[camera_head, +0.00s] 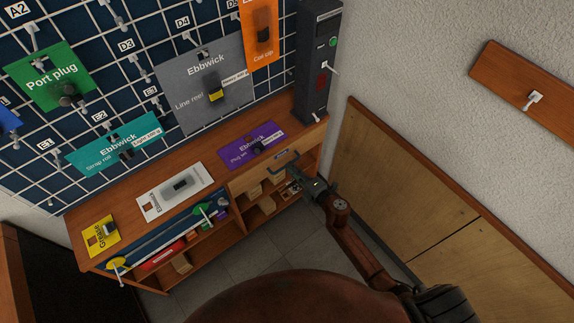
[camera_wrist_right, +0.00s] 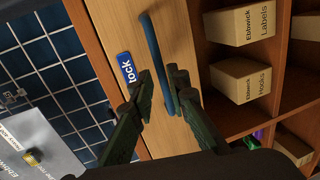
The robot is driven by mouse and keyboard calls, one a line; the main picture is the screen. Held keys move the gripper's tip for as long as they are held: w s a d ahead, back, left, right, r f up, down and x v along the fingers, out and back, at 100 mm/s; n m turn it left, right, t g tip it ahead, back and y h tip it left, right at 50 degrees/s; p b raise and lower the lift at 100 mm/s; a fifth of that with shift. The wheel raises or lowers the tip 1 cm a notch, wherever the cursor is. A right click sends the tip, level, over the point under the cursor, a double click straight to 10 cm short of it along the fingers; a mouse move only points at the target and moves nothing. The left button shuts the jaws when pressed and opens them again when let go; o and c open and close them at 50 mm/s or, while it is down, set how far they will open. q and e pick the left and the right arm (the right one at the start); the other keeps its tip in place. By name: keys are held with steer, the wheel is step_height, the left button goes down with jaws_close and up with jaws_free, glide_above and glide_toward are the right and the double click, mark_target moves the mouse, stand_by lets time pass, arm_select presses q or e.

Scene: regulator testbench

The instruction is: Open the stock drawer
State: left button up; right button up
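The stock drawer (camera_head: 252,180) is under the right part of the bench top, with its front looking flush. In the right wrist view its pale wooden front (camera_wrist_right: 108,34) carries a blue label (camera_wrist_right: 126,67) reading "tock", the rest hidden. The drawer's blue bar handle (camera_wrist_right: 152,45) also shows in the head view (camera_head: 284,158). In the head view my right gripper (camera_head: 303,184) is at the drawer front. My left gripper is out of view.
Open shelves below the drawer hold small boxes, such as a hooks box (camera_wrist_right: 240,80) and a labels box (camera_wrist_right: 242,24). A purple card (camera_head: 250,143) lies on the bench top above. A dark tall unit (camera_head: 316,65) stands at the bench's right end, near the wall.

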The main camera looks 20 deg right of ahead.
steer(key=shift+b+x, duration=0.35)
steer(key=shift+x, duration=1.5)
steer(key=shift+c, duration=0.6)
jaws_close()
steer(key=shift+d+f, duration=0.1)
